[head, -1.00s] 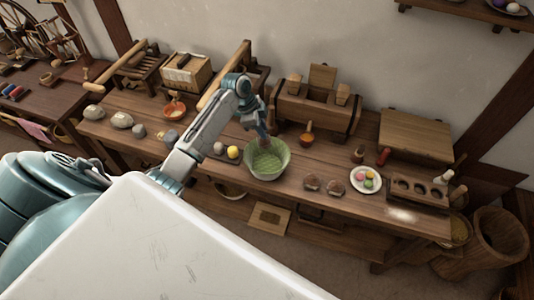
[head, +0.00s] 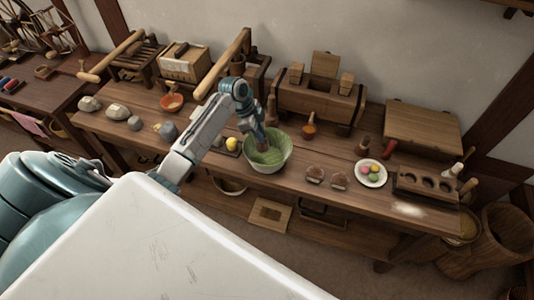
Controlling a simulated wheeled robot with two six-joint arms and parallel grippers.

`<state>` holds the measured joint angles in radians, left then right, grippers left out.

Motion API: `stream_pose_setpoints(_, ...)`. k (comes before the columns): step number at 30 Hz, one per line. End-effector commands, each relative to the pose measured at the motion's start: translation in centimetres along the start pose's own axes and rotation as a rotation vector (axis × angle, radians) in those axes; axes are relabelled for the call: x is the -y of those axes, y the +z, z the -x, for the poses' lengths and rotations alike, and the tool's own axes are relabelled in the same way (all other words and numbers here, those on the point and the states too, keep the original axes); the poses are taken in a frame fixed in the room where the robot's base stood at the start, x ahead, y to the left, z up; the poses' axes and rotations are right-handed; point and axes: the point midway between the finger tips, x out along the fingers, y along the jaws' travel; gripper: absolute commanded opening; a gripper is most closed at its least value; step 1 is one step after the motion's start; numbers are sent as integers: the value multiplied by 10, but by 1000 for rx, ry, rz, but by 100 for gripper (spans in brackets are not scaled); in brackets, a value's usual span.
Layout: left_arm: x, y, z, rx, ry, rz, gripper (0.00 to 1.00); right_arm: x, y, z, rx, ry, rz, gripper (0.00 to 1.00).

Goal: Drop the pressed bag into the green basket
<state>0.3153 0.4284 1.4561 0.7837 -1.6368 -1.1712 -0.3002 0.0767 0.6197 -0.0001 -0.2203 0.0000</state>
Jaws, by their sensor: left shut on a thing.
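The green basket (head: 281,156), a pale green open bowl shape, stands on the long wooden bench near the middle of the head view. My left gripper (head: 262,147) points down over its left-back part, with the fingertips at or just inside the rim. It is shut on a small dark brownish thing, which I take to be the pressed bag; it is mostly hidden by the fingers. Whether it touches the basket I cannot tell. My right gripper is not in view.
Two brown lumps (head: 327,177) lie right of the basket, with a white plate (head: 359,180) of coloured balls beyond. A yellow ball (head: 231,144) sits close on the left. A wooden press box (head: 318,100) stands behind. The bench's front edge is just before the basket.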

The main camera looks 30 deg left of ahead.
Motion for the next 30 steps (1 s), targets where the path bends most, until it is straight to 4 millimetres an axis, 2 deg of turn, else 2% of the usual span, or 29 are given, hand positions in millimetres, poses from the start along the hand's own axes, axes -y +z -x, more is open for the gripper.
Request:
stream_pose_setpoints(2, 0, 0, 1, 0, 0, 0, 0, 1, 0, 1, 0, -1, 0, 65)
stream_pose_setpoints(3, 0, 0, 1, 0, 0, 0, 24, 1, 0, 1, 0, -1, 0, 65)
stream_pose_setpoints(6, 0, 0, 1, 0, 0, 0, 44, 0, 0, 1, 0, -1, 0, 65)
stream_pose_setpoints(17, 1, 0, 5, 1, -2, 0, 44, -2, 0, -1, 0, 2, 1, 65)
stream_pose_setpoints(20, 1, 1, 16, 1, -4, -1, 44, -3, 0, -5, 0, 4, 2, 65)
stream_pose_setpoints(30, 1, 1, 83, 3, -5, -2, 44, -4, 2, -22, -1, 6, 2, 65)
